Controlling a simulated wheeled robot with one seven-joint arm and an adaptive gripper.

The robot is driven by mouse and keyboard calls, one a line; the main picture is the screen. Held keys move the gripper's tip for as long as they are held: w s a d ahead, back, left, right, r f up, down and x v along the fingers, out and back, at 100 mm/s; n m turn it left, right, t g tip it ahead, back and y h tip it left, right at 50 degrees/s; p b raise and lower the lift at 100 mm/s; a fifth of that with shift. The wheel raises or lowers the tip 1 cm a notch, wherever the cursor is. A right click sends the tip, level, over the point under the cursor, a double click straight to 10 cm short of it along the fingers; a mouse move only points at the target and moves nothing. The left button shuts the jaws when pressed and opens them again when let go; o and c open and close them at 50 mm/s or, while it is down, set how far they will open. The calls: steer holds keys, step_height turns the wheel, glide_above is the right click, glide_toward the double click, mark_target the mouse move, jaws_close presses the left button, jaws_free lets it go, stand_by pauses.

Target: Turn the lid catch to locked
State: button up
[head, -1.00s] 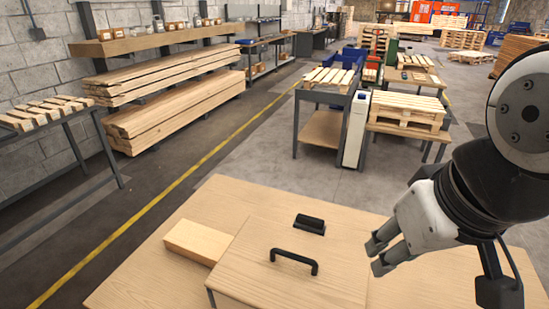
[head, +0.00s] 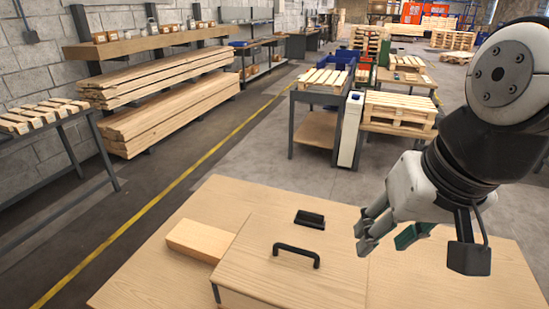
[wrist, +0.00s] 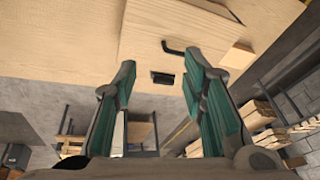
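A pale wooden box (head: 257,262) stands on the table, with a black bar handle (head: 296,255) on its lid. The lid catch, a short black block (head: 309,219), sits on the lid's far edge behind the handle. Its exact turned position is hard to tell. My gripper (head: 385,236) is open and empty, to the right of the catch and apart from it. In the wrist view my gripper (wrist: 158,66) shows both green-padded fingers spread. The catch (wrist: 162,78) appears between the fingertips, with the handle (wrist: 180,48) beyond it.
A wooden block (head: 197,240) lies on the table (head: 450,270) left of the box. The tabletop right of the box looks clear below my arm. Pallets (head: 399,112) on stands and a white upright unit (head: 351,128) stand beyond the table.

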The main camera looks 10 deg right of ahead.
steer(key=w+m+g+y, duration=0.1)
steer(key=w+m+y, duration=0.1)
steer(key=w+m, duration=0.45)
steer(key=m+y+p, duration=0.1)
steer(key=m+p, duration=0.1)
steer(key=m, duration=1.3)
glide_above(311, 214)
steer(key=s+d, duration=0.3)
steer(key=d, duration=0.2)
step_height(311, 214, down, 14)
steer(key=shift+g, duration=0.3)
steer(key=x, duration=1.3)
steer(key=shift+w+a+f, duration=0.2)
steer(key=shift+w, duration=0.05)
steer(key=shift+c, duration=0.5)
jaws_close()
